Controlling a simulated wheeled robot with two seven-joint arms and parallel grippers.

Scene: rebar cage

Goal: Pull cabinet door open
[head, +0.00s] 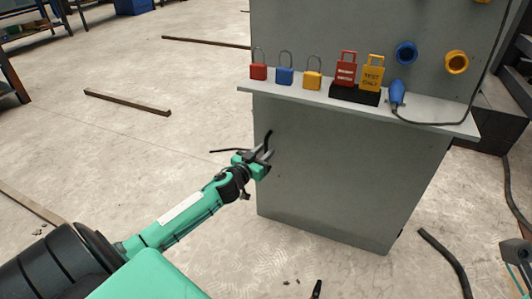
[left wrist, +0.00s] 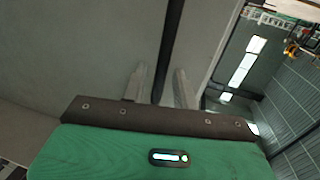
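The grey cabinet (head: 345,165) stands at the centre right of the head view, its front door closed as far as I can see. A dark bar handle (head: 268,138) is near the door's left edge. My left gripper (head: 264,155) is at this handle. In the left wrist view, the dark handle (left wrist: 170,45) runs between the two grey fingers of my left gripper (left wrist: 160,85). One finger is on each side of the bar, with narrow gaps showing, so the fingers look open around it.
A ledge (head: 300,93) on the cabinet carries padlocks, a black block (head: 355,95) and a blue plug (head: 397,94) with a cable. Steel bars (head: 127,102) lie on the floor at left. A dark hose (head: 446,262) lies at lower right. Floor left of the cabinet is mostly clear.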

